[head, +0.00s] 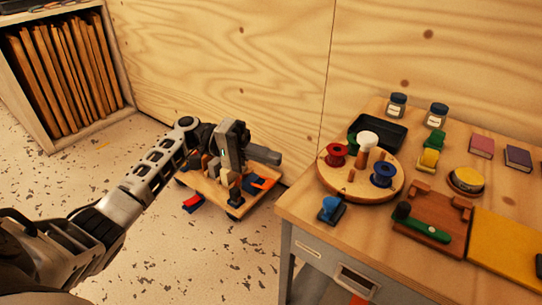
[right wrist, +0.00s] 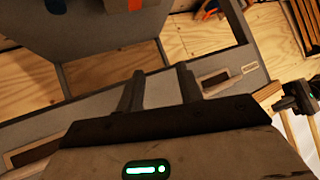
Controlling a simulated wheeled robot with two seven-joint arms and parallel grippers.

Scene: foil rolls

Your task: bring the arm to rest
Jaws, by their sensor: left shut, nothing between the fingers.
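My left arm reaches in from the left in the head view. My left gripper (head: 234,186) is over a low wooden dolly (head: 213,192), its fingers shut and empty. The dolly's load partly blends with the gripper, so I cannot tell whether they touch. My right gripper (right wrist: 160,82) shows in the right wrist view with its two dark fingers apart and nothing between them. The right arm does not show in the head view.
A workbench (head: 300,215) at the right holds a round spool board (head: 340,186), a black tray (head: 395,135), a blue stamp (head: 331,209) and jars. A shelf (head: 118,55) stands far left. Speckled floor in front is clear.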

